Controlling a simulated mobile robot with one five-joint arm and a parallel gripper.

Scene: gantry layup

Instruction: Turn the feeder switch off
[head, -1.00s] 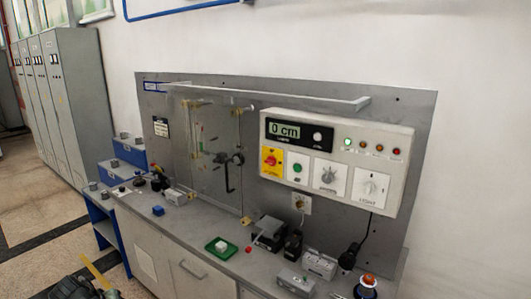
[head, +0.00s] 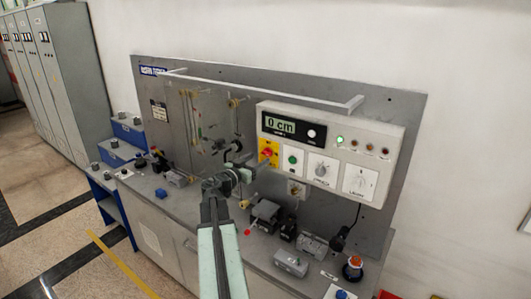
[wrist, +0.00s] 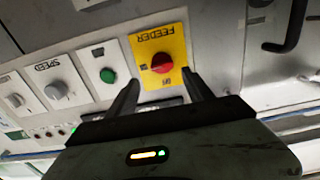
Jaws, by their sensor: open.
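The feeder switch is a red rotary knob on a yellow plate marked FEEDER, at the left end of the white control panel. In the head view the feeder switch (head: 268,152) shows just above and right of my gripper (head: 247,170). In the wrist view, the picture is upside down and the red knob (wrist: 162,63) lies between the two fingertips of my gripper (wrist: 161,78). The fingers are open and straddle the yellow plate in the picture. I cannot tell whether they touch the knob, nor which way it points.
A green button (head: 292,160), the speed knob (head: 321,170) and another knob (head: 361,183) sit right of the feeder switch. A display (head: 281,125) reads 0 cm, with a green lamp lit. A black crank handle (wrist: 288,30) is close by. Several devices crowd the bench below.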

